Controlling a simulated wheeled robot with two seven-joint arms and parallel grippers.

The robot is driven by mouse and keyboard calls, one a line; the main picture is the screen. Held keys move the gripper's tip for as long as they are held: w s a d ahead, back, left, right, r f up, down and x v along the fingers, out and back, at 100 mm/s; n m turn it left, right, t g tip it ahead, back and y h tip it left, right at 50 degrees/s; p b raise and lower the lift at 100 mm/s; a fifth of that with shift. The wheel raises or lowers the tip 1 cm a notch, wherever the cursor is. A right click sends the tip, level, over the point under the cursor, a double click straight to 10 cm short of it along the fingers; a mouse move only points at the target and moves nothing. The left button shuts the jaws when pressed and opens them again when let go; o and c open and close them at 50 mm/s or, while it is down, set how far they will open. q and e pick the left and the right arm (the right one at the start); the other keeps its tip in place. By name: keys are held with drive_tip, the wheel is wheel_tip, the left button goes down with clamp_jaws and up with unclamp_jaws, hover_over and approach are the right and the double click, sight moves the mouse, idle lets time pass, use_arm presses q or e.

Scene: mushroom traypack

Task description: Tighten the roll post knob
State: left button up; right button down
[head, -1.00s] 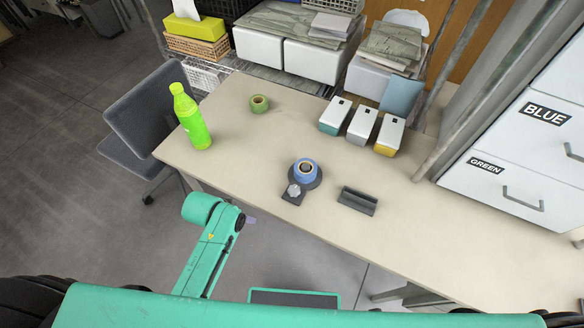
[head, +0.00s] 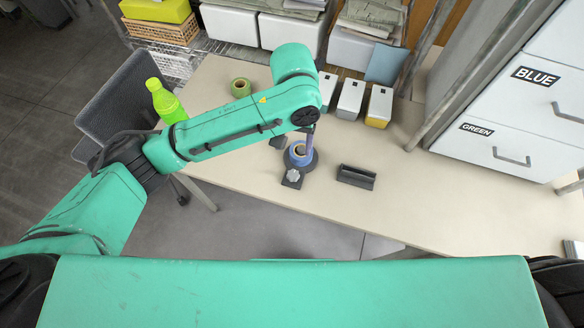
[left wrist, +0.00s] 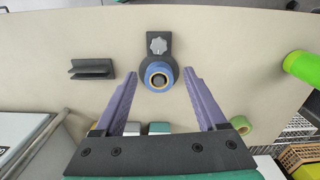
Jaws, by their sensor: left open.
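The roll post knob (head: 293,175) is a small grey lobed knob on the dark base plate in front of the blue tape roll (head: 298,153). In the left wrist view the knob (left wrist: 158,46) lies just beyond the roll (left wrist: 158,68), which sits around the post. My left gripper (head: 295,139) is above the roll, partly hidden by my arm. In the left wrist view its purple fingers (left wrist: 159,74) are spread wide on either side of the roll, with nothing between them being held. My right gripper does not show.
A dark slotted holder (head: 356,177) stands to the right of the roll. A green tape roll (head: 241,87), a green bottle (head: 166,103) and several small boxes (head: 351,99) are on the table (head: 440,200). The table's right part is largely clear.

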sight(293, 174)
use_arm(q)
wheel_tip(293, 174, down, 14)
drive_tip(key=shift+s+d+f, duration=0.1)
drive_tip(key=shift+s+f, duration=0.05)
drive_tip(key=shift+f, duration=0.05)
clamp_jaws()
